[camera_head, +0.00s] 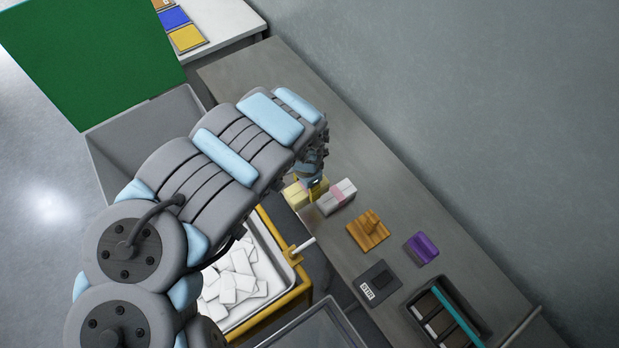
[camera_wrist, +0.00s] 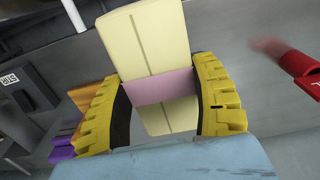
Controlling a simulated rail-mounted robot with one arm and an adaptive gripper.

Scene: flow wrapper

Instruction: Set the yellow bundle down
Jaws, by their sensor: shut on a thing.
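The yellow bundle (camera_wrist: 150,38) is pale yellow with a pink band around its middle. In the wrist view it sits between the two yellow ribbed fingers of my gripper (camera_wrist: 165,92), which is shut on it across the band. In the head view my gripper (camera_head: 317,187) is over the grey bench, and the yellow bundle (camera_head: 295,195) shows at its left, partly hidden by my arm. I cannot tell whether the bundle touches the bench. A white bundle with a pink band (camera_head: 338,197) lies close on its right.
On the bench (camera_head: 300,85) are an orange wooden piece (camera_head: 368,232), a purple block (camera_head: 422,248), a dark labelled plate (camera_head: 377,285) and a black tray (camera_head: 420,306). A yellow-framed bin of white pieces (camera_head: 296,290) stands below. A red object (camera_wrist: 297,66) shows in the wrist view.

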